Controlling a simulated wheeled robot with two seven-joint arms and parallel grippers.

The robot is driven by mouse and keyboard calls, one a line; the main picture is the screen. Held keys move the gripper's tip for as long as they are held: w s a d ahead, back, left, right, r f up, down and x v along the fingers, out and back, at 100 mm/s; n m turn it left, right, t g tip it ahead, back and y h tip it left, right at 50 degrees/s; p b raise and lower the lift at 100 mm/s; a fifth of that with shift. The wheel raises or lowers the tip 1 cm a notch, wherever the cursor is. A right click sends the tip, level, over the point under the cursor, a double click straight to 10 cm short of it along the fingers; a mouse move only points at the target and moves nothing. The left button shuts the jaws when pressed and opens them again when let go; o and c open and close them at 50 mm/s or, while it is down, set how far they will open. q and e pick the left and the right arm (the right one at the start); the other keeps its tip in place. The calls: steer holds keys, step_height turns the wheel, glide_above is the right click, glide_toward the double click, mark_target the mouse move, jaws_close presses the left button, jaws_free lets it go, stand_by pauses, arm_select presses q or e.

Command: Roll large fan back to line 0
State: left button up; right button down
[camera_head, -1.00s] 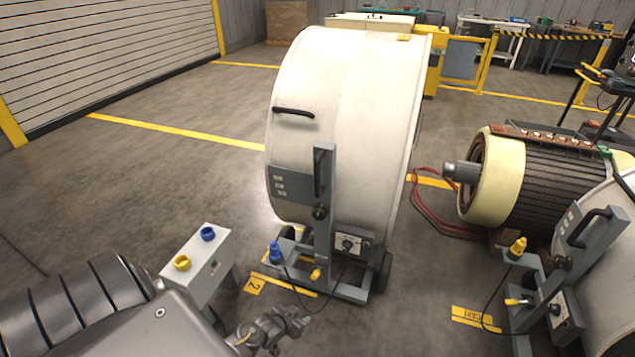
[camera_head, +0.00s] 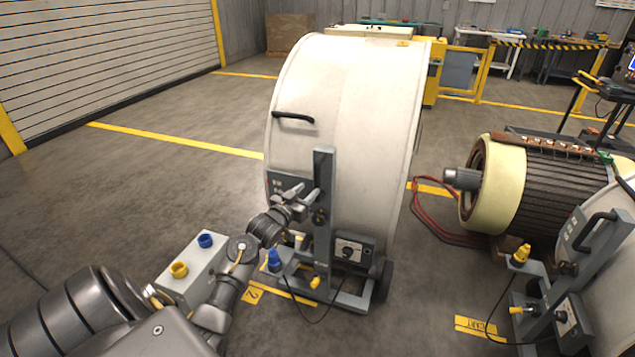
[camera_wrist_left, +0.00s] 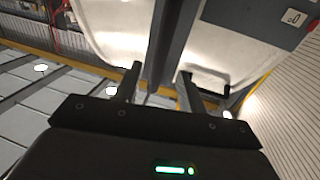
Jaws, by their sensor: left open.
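The large fan (camera_head: 345,90), a wide white drum, stands upright on a grey wheeled frame in the head view. Its grey upright post (camera_head: 323,225) carries a handle at its front. A yellow floor line marked 2 (camera_head: 253,296) lies by the front of its frame. My left gripper (camera_head: 304,194) is open in front of the drum, just left of the upper post. In the left wrist view its two fingers (camera_wrist_left: 160,88) stand apart, with the grey post (camera_wrist_left: 172,45) beyond them. I cannot tell if they touch it. My right gripper is not shown.
A grey box (camera_head: 193,275) with blue and yellow sockets stands left of the fan. A cable runs from the blue plug (camera_head: 274,260). A second fan unit (camera_head: 608,290) and a motor (camera_head: 535,190) stand at the right. The floor behind the fan's left side is clear.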

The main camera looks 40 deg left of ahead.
mark_target(316, 183)
arm_select(q)
steer(key=w, duration=0.4)
steer(key=w+a, duration=0.1)
steer(key=w, duration=0.2)
steer(key=shift+w, duration=0.1)
steer(key=shift+c, duration=0.4)
jaws_close()
